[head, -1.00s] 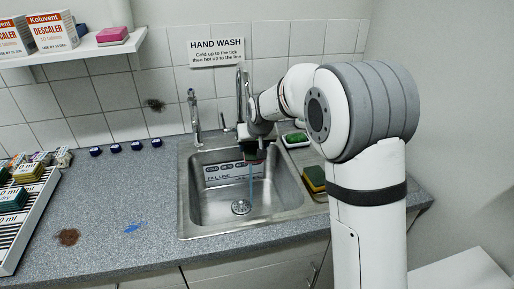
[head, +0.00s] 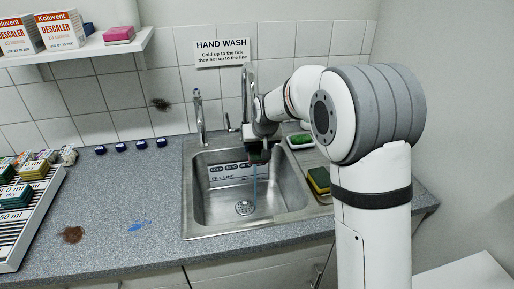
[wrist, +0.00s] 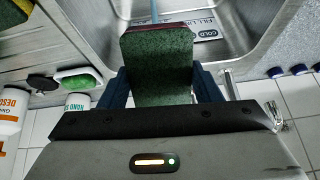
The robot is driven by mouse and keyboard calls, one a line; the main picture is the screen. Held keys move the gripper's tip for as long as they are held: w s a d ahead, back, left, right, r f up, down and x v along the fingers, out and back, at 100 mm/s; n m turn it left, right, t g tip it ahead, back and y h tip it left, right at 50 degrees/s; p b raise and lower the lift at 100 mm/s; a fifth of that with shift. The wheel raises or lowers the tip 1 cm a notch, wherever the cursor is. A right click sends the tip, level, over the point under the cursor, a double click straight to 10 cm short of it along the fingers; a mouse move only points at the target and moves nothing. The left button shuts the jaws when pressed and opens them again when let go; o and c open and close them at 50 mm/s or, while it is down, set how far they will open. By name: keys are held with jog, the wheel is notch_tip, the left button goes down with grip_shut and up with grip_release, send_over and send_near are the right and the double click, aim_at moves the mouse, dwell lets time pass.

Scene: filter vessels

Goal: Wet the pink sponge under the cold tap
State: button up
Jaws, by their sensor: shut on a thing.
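My gripper (head: 257,147) is shut on a sponge (wrist: 158,65) above the sink. In the wrist view its dark green scouring face fills the space between the fingers, and a thin dark red edge shows at its far end. A thin blue water stream (head: 254,185) falls below the gripper to the drain. In the wrist view the stream (wrist: 155,10) meets the sponge's far edge in the picture; I cannot tell whether they touch. A tall tap (head: 245,90) stands behind my gripper, its outlet hidden. Another tap (head: 199,115) stands to the left.
The steel sink (head: 215,208) bears a fill-line label. A yellow-green sponge (head: 319,180) lies right of it, near a green-filled dish (head: 300,141). A pink sponge-like block (head: 118,33) sits on the shelf. A rack (head: 35,235) stands left; the counter between has brown and blue stains.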

jog(key=s+d+b, duration=0.2)
jog(key=s, duration=0.4)
jog(key=shift+s+b, duration=0.3)
jog(key=shift+b, duration=0.05)
dwell(1.2)
jog(key=s+d+r, duration=0.2)
jog(key=s+r, duration=0.2)
jog(key=shift+s+p, duration=0.35)
jog(key=shift+p, duration=0.05)
dwell(0.5)
